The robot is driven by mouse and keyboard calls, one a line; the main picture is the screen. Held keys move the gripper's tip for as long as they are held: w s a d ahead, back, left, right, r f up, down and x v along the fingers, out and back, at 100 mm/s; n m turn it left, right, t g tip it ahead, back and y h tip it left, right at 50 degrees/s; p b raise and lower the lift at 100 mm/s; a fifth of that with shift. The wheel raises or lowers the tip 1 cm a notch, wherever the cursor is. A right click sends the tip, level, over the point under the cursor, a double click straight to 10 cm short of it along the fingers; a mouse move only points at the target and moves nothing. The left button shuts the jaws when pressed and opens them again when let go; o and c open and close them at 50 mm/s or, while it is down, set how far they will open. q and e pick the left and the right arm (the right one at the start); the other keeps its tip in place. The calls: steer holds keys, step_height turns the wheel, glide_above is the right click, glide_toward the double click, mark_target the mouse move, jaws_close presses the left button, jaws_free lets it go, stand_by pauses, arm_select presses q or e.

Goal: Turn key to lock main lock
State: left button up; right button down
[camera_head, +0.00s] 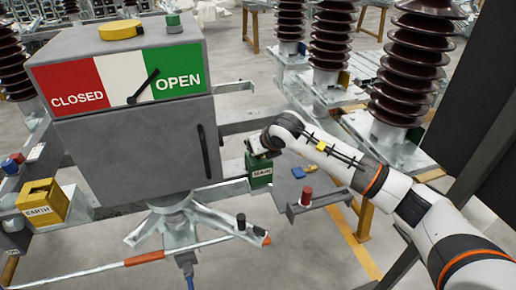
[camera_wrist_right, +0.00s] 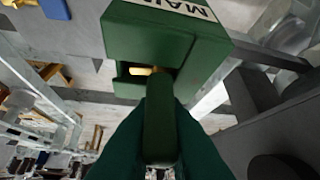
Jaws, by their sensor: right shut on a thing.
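The green main lock (camera_head: 259,172), labelled MAIN, sits on the frame to the right of the grey cabinet. In the right wrist view the main lock (camera_wrist_right: 150,38) fills the upper middle, with a slot in its face. A key with a green handle (camera_wrist_right: 160,125) points at the slot, and its brass shaft (camera_wrist_right: 147,71) reaches the opening; how deep it sits I cannot tell. My right gripper (camera_head: 262,151) is at the top of the lock, its fingers shut on both sides of the key handle. My left gripper is not in view.
The grey cabinet (camera_head: 135,150) has a CLOSED/OPEN panel with a black pointer (camera_head: 143,86) slanting up towards OPEN. A yellow EARTH lock (camera_head: 42,201) is at left. A red cylinder (camera_head: 306,196) and a small yellow-and-blue item (camera_head: 304,171) sit on the plate right of the main lock.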

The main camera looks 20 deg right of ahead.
steer(key=m+h+b, duration=0.1)
steer(key=m+h, duration=0.1)
steer(key=m, duration=0.1)
steer(key=shift+f+b, duration=0.15)
steer(key=shift+b, duration=0.2)
steer(key=shift+m+h+b, duration=0.65)
steer(key=shift+m+h, duration=0.15)
steer(key=shift+m, duration=0.2)
steer(key=shift+m+h, duration=0.3)
steer(key=c, duration=1.2)
jaws_free()
steer(key=shift+o, duration=0.2)
steer(key=o, duration=0.6)
steer(key=shift+c, duration=0.2)
steer(key=b+v, duration=0.1)
steer(key=v, duration=1.1)
